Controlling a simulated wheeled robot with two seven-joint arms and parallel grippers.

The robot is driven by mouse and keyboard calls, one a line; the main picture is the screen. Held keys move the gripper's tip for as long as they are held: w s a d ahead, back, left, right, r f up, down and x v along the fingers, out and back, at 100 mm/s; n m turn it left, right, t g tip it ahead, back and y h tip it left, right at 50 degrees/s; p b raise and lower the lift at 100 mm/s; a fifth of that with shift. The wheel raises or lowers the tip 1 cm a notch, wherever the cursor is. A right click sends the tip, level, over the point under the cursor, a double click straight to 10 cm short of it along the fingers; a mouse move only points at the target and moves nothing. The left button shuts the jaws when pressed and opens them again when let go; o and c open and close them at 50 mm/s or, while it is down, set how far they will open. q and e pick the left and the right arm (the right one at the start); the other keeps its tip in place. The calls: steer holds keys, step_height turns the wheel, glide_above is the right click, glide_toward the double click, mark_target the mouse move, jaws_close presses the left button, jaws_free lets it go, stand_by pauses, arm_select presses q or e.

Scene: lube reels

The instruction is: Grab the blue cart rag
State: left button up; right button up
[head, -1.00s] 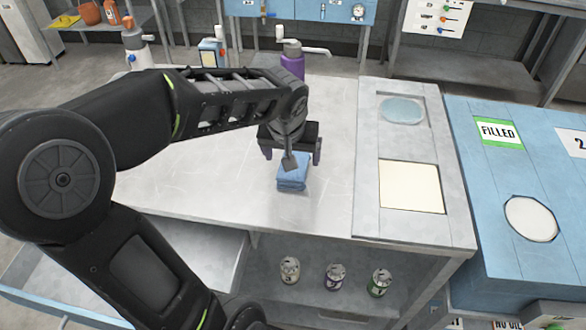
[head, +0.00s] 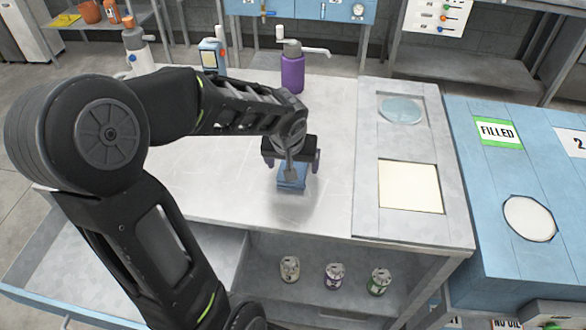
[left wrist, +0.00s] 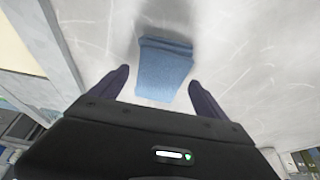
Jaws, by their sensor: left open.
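The blue rag (head: 293,186) lies folded on the grey cart top (head: 215,195), near its front edge. It also shows in the left wrist view (left wrist: 164,72), between and just beyond my fingertips. My left gripper (head: 292,166) is above the rag, pointing down, with its dark fingers on either side of it. In the left wrist view my left gripper (left wrist: 158,80) is open and empty. The gripper hides part of the rag in the head view. My right gripper is not in view.
A purple pump bottle (head: 292,72) and a blue-white container (head: 212,56) stand at the back. A grey panel with a cream square (head: 411,186) is on the right. Several cans, one being a green-marked can (head: 379,282), sit on the shelf below. The cart top around the rag is clear.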

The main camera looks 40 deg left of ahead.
arm_select(q)
steer(key=shift+f+b, duration=0.2)
steer(key=shift+b, duration=0.3)
stand_by(0.6)
steer(key=c, duration=1.4)
steer(key=shift+c, duration=0.2)
steer(key=shift+r+p, duration=0.5)
steer(key=shift+p, duration=0.25)
step_height(320, 180, up, 10)
steer(key=shift+f+b, duration=0.25)
steer(key=shift+b, duration=0.1)
